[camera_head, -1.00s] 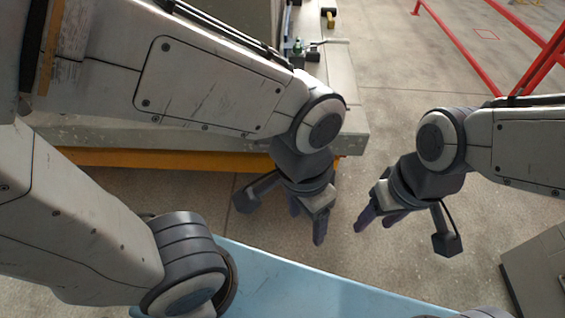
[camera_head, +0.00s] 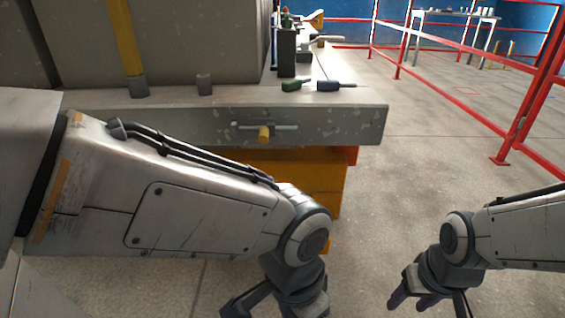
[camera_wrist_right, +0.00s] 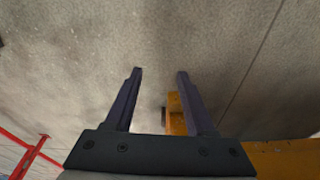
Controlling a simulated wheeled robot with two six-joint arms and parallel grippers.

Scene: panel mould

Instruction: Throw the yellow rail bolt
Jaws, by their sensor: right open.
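The yellow rail bolt (camera_head: 264,134) shows in the head view as a short yellow knob on a thin grey rod, mounted across the front face of the grey rail (camera_head: 350,124). The knob hangs downward near the rod's middle. My right gripper (camera_head: 410,301) is open and empty, low and to the right of the bolt, well apart from it.
An orange base (camera_head: 300,180) stands under the rail. A green-handled tool (camera_head: 297,85) and a dark-handled tool (camera_head: 333,86) lie on top. Red railings (camera_head: 470,88) run along the right, with a far table (camera_head: 455,14) behind them. The floor between rail and railings is clear.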

